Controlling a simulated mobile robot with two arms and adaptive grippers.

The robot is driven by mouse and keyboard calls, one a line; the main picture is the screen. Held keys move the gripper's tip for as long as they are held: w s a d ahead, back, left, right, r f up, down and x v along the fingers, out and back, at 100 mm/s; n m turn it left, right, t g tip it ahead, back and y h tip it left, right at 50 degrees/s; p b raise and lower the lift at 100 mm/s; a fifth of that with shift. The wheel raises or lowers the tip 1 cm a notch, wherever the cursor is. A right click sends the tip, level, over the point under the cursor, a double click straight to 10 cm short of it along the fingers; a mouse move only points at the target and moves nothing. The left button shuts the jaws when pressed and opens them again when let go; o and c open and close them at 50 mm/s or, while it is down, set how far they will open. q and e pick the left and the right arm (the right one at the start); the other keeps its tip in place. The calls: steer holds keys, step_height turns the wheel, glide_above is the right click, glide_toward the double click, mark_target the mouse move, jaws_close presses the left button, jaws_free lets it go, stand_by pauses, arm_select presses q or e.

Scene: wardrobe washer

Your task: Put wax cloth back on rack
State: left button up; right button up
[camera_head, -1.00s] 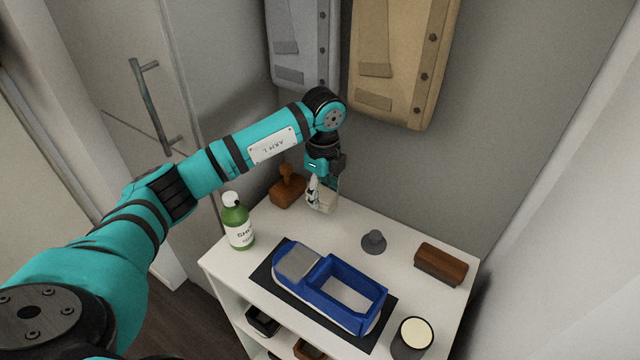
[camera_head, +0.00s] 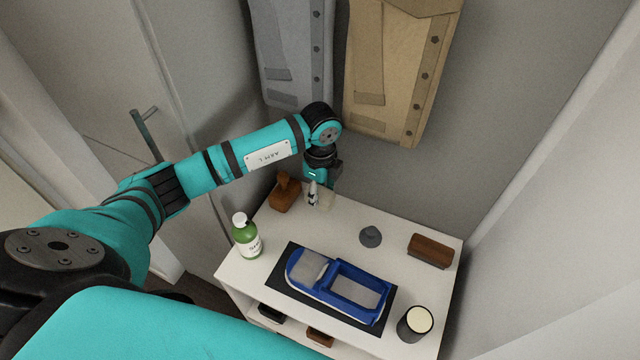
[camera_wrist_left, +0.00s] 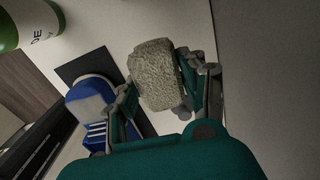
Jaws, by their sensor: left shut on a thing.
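A pale beige block-like thing with a rough, woven-looking face (camera_wrist_left: 155,75), which I take for the wax cloth, sits between the fingers of my left gripper (camera_head: 318,196). The gripper is shut on it, low at the back left of the white table, and it also shows pale in the head view (camera_head: 327,201). I cannot tell whether it touches the table top. A brown wooden piece with an upright knob (camera_head: 284,193) stands just left of the gripper. I see nothing that is clearly a rack. My right gripper is not in view.
The white table (camera_head: 330,228) bears a green bottle (camera_head: 246,238), a blue-and-white shoe (camera_head: 340,285) on a dark mat (camera_head: 281,271), a grey knob (camera_head: 370,236), a brown brush (camera_head: 431,250) and a round tin (camera_head: 415,323). Grey (camera_head: 290,50) and tan (camera_head: 400,70) garments hang behind.

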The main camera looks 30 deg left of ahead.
mark_target(320, 220)
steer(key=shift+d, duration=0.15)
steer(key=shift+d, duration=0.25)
arm_select(q)
steer(key=shift+f+b, duration=0.75)
steer(key=shift+f, duration=0.3)
step_height(320, 220, down, 6)
steer(key=b, duration=0.3)
steer(key=shift+r+b, duration=0.25)
steer(key=shift+b, duration=0.1)
steer(key=shift+f, duration=0.25)
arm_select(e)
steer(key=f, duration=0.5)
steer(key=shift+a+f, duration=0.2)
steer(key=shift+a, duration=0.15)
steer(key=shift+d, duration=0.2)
arm_select(q)
steer(key=shift+f+b, duration=0.25)
steer(key=shift+b, duration=0.05)
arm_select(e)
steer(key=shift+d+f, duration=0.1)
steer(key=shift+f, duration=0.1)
